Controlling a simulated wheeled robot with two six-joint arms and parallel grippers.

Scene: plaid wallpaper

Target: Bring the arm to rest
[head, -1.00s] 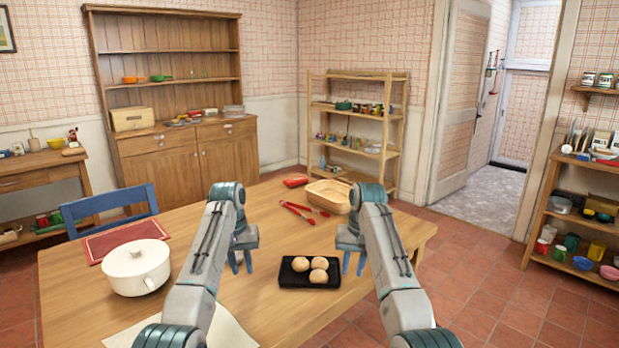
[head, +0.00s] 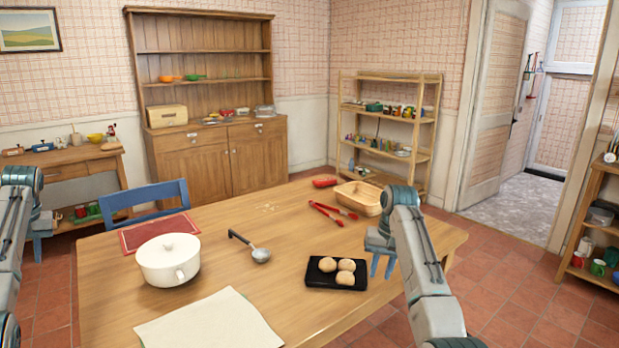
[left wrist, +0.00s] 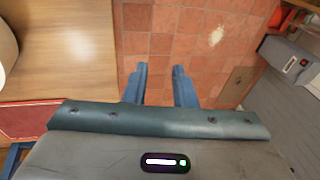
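My left gripper (head: 38,248) is at the left edge of the head view, out to the left of the table. In the left wrist view its two fingers (left wrist: 162,72) stand apart with nothing between them, over the tiled floor beside the table. My right gripper (head: 381,264) is above the right part of the table, just right of the black tray. Its fingers point down with a gap between them and hold nothing visible.
On the table (head: 290,290) are a white pot (head: 166,262), a ladle (head: 258,253), a black tray (head: 318,280) with buns, red tongs (head: 327,212), a basket (head: 360,199) and a cloth (head: 210,322). A blue chair (head: 145,197) stands at the far left side.

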